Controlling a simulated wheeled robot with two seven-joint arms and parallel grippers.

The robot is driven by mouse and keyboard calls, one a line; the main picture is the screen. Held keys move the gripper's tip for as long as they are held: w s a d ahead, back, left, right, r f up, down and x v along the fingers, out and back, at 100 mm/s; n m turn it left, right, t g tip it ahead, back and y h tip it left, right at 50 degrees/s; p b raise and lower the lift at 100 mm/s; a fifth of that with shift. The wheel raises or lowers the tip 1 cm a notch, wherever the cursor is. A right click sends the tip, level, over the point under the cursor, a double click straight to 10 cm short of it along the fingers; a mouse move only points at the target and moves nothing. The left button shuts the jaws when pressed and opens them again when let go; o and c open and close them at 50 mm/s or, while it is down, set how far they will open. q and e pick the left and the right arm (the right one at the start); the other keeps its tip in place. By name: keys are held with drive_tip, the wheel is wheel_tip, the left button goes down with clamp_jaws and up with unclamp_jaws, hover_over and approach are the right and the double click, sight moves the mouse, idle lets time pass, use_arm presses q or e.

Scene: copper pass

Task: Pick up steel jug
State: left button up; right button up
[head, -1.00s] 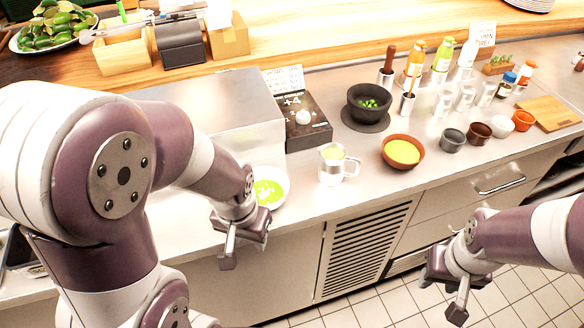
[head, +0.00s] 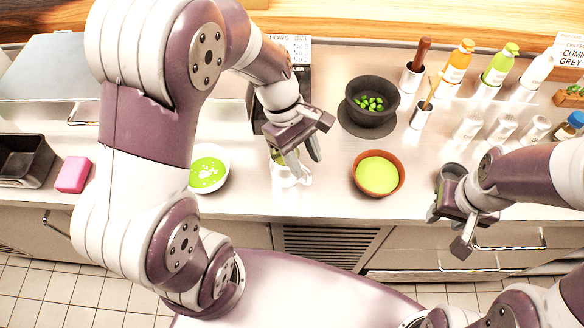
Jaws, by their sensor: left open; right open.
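The steel jug (head: 281,180) stands on the steel counter, near its front edge, between a white bowl and a terracotta bowl. My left gripper (head: 304,160) is open and hangs over the jug, its fingers pointing down and hiding much of the jug's top. Whether the fingers touch the jug cannot be told. My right gripper (head: 452,232) is open and empty, in front of the counter edge at the right.
A white bowl of green soup (head: 208,170) is left of the jug; a terracotta bowl (head: 377,174) is right. A dark mortar (head: 371,101) stands behind. Bottles and shakers crowd the right. A pink sponge (head: 73,174) lies far left. Bare counter shows (head: 325,193) between jug and terracotta bowl.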

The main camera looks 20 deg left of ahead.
sight(303, 167)
use_arm(q)
drive_tip(key=f, duration=0.4)
drive_tip(key=shift+w+a, duration=0.1)
drive_tip(key=shift+w, duration=0.2)
drive_tip(key=shift+s+d+f, duration=0.2)
drive_tip(key=shift+d+f, duration=0.55)
drive_tip(key=shift+f, duration=0.3)
drive_tip(key=shift+s+d, duration=0.1)
drive_tip(key=shift+s, duration=0.05)
drive_tip(key=shift+c, duration=0.6)
drive_tip(key=shift+w+f, duration=0.1)
drive_tip(key=shift+w, duration=0.1)
clamp_jaws()
drive_tip(key=shift+r, duration=0.25)
